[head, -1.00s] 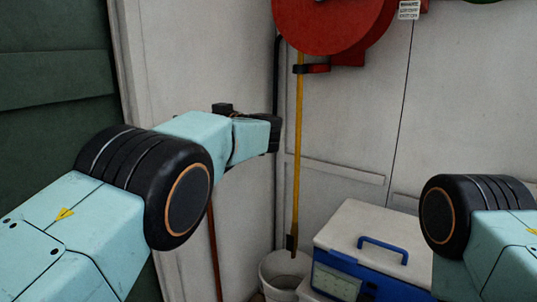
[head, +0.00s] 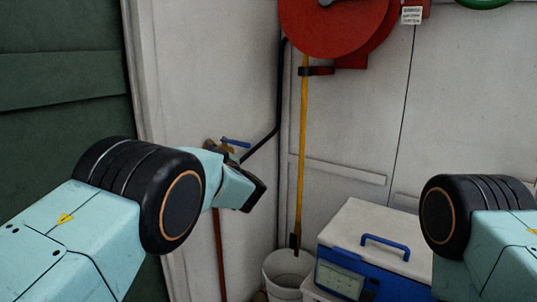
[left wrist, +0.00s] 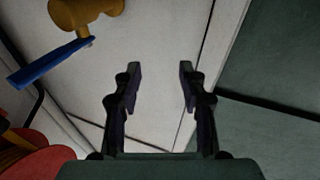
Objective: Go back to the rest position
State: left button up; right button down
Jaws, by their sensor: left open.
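My left gripper (left wrist: 160,78) is open and empty in the left wrist view, its two dark fingers apart with only pale wall panel between them. In the head view my left arm comes in from the left and its dark gripper end (head: 253,194) points right and slightly down, in front of the wall. A brass valve (left wrist: 84,12) with a blue lever (left wrist: 48,64) is at the upper left of the wrist view, apart from the fingers. The blue lever (head: 236,142) also shows in the head view just above my left wrist. My right arm shows at the right, but its gripper is out of frame.
A red hose reel (head: 335,25) hangs on the wall. Below are a yellow pole (head: 304,150), a white bucket (head: 284,268) and a white-and-blue box (head: 375,235) with a blue handle. A copper-coloured pipe (head: 219,255) runs down below my left wrist. A dark green panel (head: 60,70) is at left.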

pick_arm(q)
jog(key=s+a+f+m+g+h, duration=0.1)
jog(key=s+f+m+h, duration=0.2)
jog(key=f, duration=0.8)
jog(key=s+a+f+m+h, duration=0.2)
jog(key=s+f+h, duration=0.1)
jog(key=f, duration=0.7)
jog(key=s+a+f+m+g+h, duration=0.25)
jog(key=s+f+g, duration=0.25)
jog(key=s+f, duration=1.05)
jog(key=s+f+g+h, duration=0.1)
jog(key=s+g, duration=0.3)
jog(key=s, duration=1.5)
jog(key=s+f+g+h, duration=0.2)
jog(key=s+g, duration=0.3)
jog(key=s, duration=1.4)
jog(key=shift+d+f, duration=0.4)
jog(key=shift+f, duration=0.1)
pick_arm(e)
jog(key=shift+w+d, duration=0.1)
jog(key=shift+w, duration=0.1)
jog(key=shift+f, duration=0.1)
